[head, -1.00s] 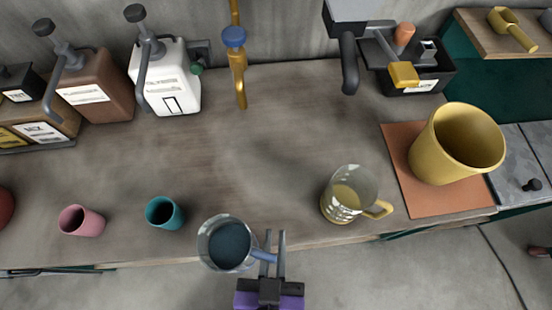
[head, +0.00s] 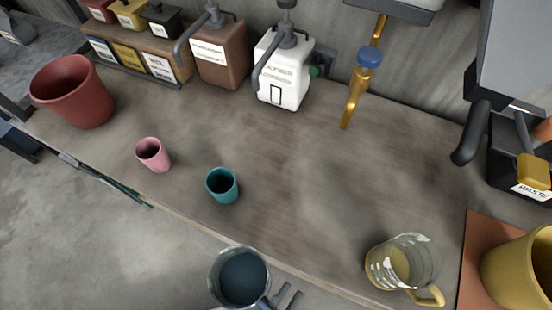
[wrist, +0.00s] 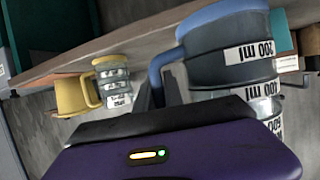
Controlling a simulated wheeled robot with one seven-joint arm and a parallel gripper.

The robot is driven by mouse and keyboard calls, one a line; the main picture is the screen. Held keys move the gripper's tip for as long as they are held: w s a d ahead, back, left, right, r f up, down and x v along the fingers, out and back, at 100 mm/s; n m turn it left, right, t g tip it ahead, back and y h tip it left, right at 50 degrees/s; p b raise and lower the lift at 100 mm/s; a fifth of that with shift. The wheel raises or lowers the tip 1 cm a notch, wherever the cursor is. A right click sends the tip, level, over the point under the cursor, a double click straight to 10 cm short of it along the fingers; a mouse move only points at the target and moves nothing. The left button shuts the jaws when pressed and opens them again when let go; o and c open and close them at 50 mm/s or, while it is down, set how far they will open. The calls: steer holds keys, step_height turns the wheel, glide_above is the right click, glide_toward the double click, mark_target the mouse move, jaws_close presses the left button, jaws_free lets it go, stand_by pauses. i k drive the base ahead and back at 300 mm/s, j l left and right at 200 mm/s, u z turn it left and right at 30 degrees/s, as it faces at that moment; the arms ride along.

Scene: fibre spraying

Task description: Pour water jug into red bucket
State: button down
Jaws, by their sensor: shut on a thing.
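The jug in my gripper is clear with a blue handle (head: 262,302) and holds dark blue liquid (head: 243,279). My gripper (head: 284,298) is shut on its handle and holds it upright in front of the bench edge. The red bucket (head: 73,92) stands at the far left of the bench, well apart from the jug. Its inside looks empty, though its bottom is partly hidden.
A pink cup (head: 153,155) and a teal cup (head: 222,186) stand between jug and bucket. Pump containers (head: 283,70) line the back. The bench middle is clear.

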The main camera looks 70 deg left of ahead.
mark_target(71, 86)
steer(key=u, duration=2.9)
steer(key=k+l, duration=0.15)
steer(key=l, duration=0.15)
steer(key=k+l, duration=0.15)
steer(key=l+u, duration=0.05)
steer(key=l, duration=0.05)
